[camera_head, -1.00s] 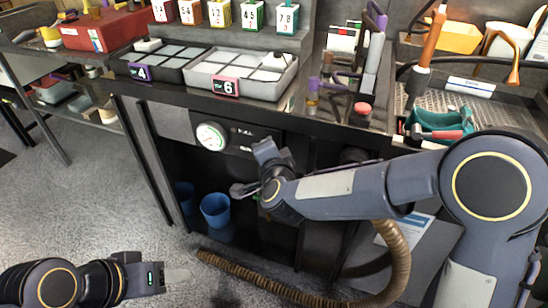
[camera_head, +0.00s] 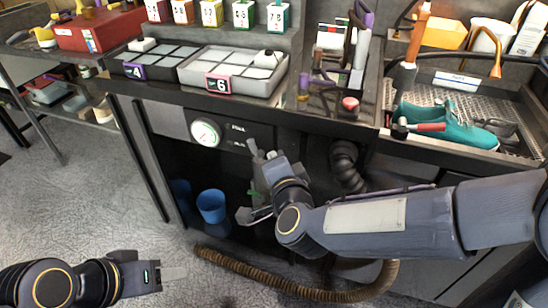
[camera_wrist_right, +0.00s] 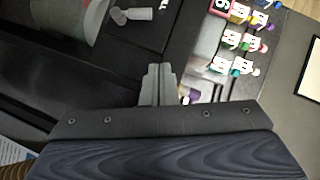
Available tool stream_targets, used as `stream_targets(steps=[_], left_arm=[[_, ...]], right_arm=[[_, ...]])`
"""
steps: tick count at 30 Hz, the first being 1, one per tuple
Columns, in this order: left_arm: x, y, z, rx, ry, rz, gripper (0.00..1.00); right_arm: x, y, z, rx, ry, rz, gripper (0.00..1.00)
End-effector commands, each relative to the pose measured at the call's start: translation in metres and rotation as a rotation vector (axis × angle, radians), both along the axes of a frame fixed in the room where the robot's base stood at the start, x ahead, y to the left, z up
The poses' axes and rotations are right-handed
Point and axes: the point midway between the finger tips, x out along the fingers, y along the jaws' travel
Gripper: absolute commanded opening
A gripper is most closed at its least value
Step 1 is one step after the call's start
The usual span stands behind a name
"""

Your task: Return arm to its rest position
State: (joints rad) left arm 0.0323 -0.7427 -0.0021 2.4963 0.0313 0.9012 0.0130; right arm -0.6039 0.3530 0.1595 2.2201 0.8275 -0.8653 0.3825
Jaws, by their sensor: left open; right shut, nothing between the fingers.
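My right arm reaches in from the right in the head view. Its gripper (camera_head: 262,168) hangs in front of the dark cabinet below the bench edge. In the right wrist view the gripper's fingers (camera_wrist_right: 157,84) are pressed together with nothing between them. My left gripper (camera_head: 173,274) is low at the left over the grey floor, seen side-on, open and empty. A teal sneaker (camera_head: 455,128) lies in the mesh-bottomed sink at the right, away from both grippers. A brush with a red handle (camera_head: 430,127) lies against it.
The bench holds a grey tray marked 6 (camera_head: 283,80), a tray marked 4 (camera_head: 119,68) and a red button (camera_head: 350,103). A round gauge (camera_head: 205,132) is on the cabinet front. A blue cup (camera_head: 211,206) stands below, and a brown hose (camera_head: 290,288) crosses the floor.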

Motion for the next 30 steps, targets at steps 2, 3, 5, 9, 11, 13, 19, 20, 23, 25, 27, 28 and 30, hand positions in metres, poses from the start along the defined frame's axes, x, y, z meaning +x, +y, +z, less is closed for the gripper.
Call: stream_targets(steps=[2, 3, 5, 9, 11, 13, 19, 20, 23, 25, 27, 28, 30], left_arm=[[0.0, 0.0, 0.0, 0.0, 0.0, 0.0, 0.5], [0.0, 0.0, 0.0, 0.0, 0.0, 0.0, 0.5], [0.0, 0.0, 0.0, 0.0, 0.0, 0.0, 0.5], [0.0, 0.0, 0.0, 0.0, 0.0, 0.0, 0.5], [0.0, 0.0, 0.0, 0.0, 0.0, 0.0, 0.5], [0.0, 0.0, 0.0, 0.0, 0.0, 0.0, 0.5], [0.0, 0.0, 0.0, 0.0, 0.0, 0.0, 0.5], [0.0, 0.0, 0.0, 0.0, 0.0, 0.0, 0.5], [0.0, 0.0, 0.0, 0.0, 0.0, 0.0, 0.5], [0.0, 0.0, 0.0, 0.0, 0.0, 0.0, 0.5], [0.0, 0.0, 0.0, 0.0, 0.0, 0.0, 0.5], [0.0, 0.0, 0.0, 0.0, 0.0, 0.0, 0.5], [0.0, 0.0, 0.0, 0.0, 0.0, 0.0, 0.5]], right_arm=[[0.0, 0.0, 0.0, 0.0, 0.0, 0.0, 0.0], [0.0, 0.0, 0.0, 0.0, 0.0, 0.0, 0.0], [0.0, 0.0, 0.0, 0.0, 0.0, 0.0, 0.0], [0.0, -0.001, 0.001, -0.001, -0.001, 0.001, 0.0], [0.001, -0.004, 0.003, -0.003, 0.001, 0.011, 0.0], [0.0, -0.012, 0.009, -0.013, 0.005, 0.042, 0.0], [-0.028, -0.07, 0.024, -0.15, 0.048, 0.244, 0.0], [-0.037, -0.081, 0.023, -0.186, 0.063, 0.277, 0.0], [-0.073, -0.115, 0.012, -0.311, 0.123, 0.379, 0.0], [-0.098, -0.135, 0.002, -0.39, 0.173, 0.432, 0.0], [-0.122, -0.152, -0.01, -0.456, 0.225, 0.473, 0.0], [-0.131, -0.159, -0.014, -0.482, 0.247, 0.488, 0.0], [-0.153, -0.174, -0.025, -0.533, 0.301, 0.518, 0.0]])
